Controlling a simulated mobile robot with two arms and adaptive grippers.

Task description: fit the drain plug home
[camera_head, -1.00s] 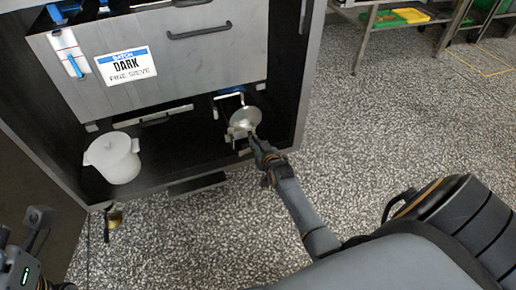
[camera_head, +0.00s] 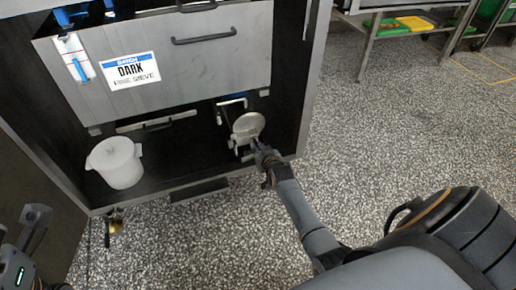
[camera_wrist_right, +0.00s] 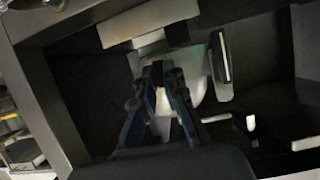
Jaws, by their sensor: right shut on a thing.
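A pale round disc-shaped piece (camera_head: 249,124), which looks like the drain plug, is at the right side of the dark lower bay of the cabinet. My right gripper (camera_head: 257,147) reaches in from the front right and is shut at its near, lower edge. In the right wrist view the dark fingers (camera_wrist_right: 163,90) close around a pale part (camera_wrist_right: 166,104) in front of a larger pale rounded form. The fingers hide the grip and any drain opening behind it; I cannot tell how the plug is seated.
A grey drawer front (camera_head: 190,60) labelled DARK overhangs the bay. A bent metal bracket (camera_head: 232,102) is close behind the disc. The cabinet side wall (camera_head: 306,80) is near on the right. The speckled floor in front is largely clear.

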